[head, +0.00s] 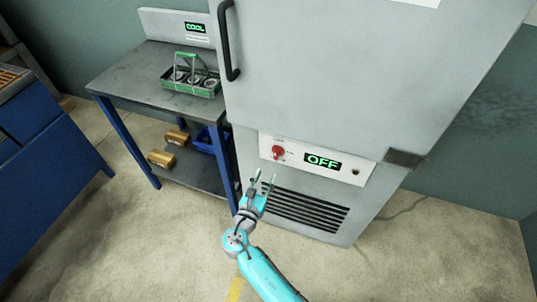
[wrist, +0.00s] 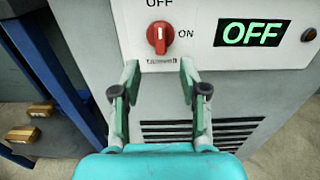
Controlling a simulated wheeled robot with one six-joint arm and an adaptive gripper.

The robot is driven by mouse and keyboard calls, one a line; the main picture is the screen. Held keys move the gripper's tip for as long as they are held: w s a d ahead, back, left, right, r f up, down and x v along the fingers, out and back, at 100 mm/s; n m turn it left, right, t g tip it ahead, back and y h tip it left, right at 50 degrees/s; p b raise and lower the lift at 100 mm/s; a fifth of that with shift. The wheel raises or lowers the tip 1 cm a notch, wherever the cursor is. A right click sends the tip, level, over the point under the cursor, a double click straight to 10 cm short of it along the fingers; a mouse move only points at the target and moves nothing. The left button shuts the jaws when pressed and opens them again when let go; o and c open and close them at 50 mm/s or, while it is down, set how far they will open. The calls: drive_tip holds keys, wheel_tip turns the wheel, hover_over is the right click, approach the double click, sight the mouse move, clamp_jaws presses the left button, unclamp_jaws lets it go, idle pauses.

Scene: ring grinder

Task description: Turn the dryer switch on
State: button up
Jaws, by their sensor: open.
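The dryer is a tall grey cabinet (head: 340,60) with a white control panel low on its front. The red rotary switch (head: 278,153) sits at the panel's left, and the display (head: 322,162) beside it reads OFF in green. In the wrist view the switch (wrist: 160,36) has its handle upright, toward the OFF label, with ON marked to its right. My gripper (head: 264,182) is open and empty, just below the switch. In the wrist view its fingers (wrist: 160,78) are spread below the switch, one to each side, apart from the knob.
A grey table (head: 130,75) with blue legs stands left of the dryer, holding a green carrier (head: 190,83) of parts. Its lower shelf has a blue bin (head: 205,142) and cardboard boxes. A blue cabinet (head: 50,160) stands far left. Floor in front is clear.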

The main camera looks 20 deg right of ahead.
sight(275, 156)
drive_tip(key=x, duration=1)
drive_tip(key=shift+s, duration=0.1)
clamp_jaws()
